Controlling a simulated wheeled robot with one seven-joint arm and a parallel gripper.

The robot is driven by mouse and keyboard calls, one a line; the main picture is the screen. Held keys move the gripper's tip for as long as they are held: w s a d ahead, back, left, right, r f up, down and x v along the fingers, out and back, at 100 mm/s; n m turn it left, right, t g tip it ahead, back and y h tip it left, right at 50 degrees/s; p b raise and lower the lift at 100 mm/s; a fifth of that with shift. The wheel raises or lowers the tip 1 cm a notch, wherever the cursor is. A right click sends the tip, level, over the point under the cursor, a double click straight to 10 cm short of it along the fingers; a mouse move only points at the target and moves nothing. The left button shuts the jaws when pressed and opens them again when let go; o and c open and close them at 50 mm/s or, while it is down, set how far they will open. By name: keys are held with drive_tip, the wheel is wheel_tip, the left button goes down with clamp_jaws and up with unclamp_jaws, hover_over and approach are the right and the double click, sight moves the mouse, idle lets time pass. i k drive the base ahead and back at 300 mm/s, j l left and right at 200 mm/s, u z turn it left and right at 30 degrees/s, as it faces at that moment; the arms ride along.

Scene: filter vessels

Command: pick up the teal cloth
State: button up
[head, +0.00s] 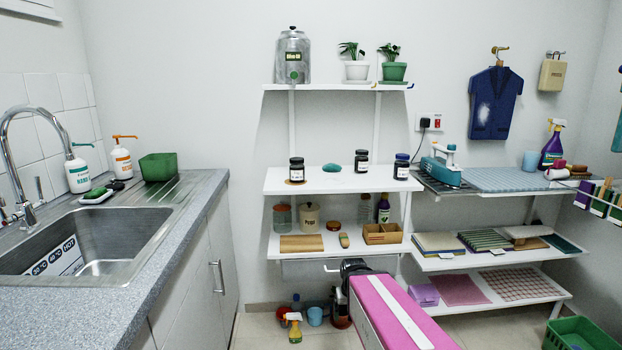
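A dark teal flat piece, which looks like a folded cloth (563,244), lies at the right end of the middle shelf on the right, beside a brown and a pale folded cloth. A small rounded teal lump (333,168) sits on the white wall shelf between dark jars; I cannot tell whether it is cloth. My gripper's fingers cannot be made out in the head view, and nothing is seen touching either teal thing.
A dark-lidded jar (297,170) stands left of the lump and another jar (361,164) right of it. The right middle shelf holds green striped cloths (485,240). A sink (85,240) is at left.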

sight(329, 167)
drive_tip(key=l+u, duration=0.3)
drive_tip(key=l, duration=0.45)
drive_tip(key=l+u, duration=0.3)
drive_tip(key=l, duration=0.5)
drive_tip(key=k, duration=0.05)
